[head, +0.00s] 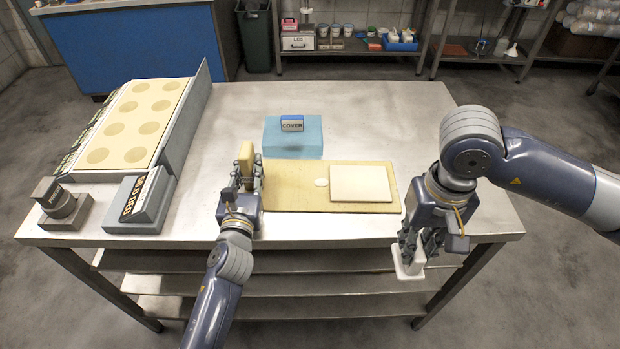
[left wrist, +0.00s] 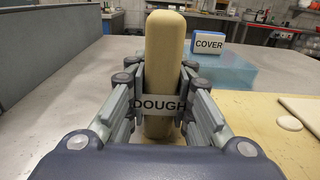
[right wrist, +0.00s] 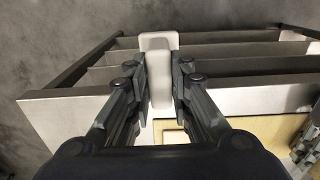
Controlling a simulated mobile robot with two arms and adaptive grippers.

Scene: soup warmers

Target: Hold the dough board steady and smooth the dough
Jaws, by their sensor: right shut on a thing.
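The tan dough board (head: 290,199) lies flat near the table's front edge. A pale flat slab (head: 360,184), apparently the dough, lies on its right part, with a small white disc (head: 321,182) to its left. An upright beige bar (left wrist: 165,45) with a DOUGH label (left wrist: 160,105) stands at the board's left end. My left gripper (head: 245,184) has its fingers on both sides of this bar; whether they press on it is unclear. My right gripper (head: 413,247) is shut on a white block-like tool (right wrist: 159,73), held off the board, at the table's front edge.
A blue block (head: 293,146) with a COVER sign (head: 292,123) stands behind the board. A tray with round wells (head: 131,122), a dark sign block (head: 140,203) and a grey stand (head: 61,206) are at the left. The table's (head: 390,112) back right is clear.

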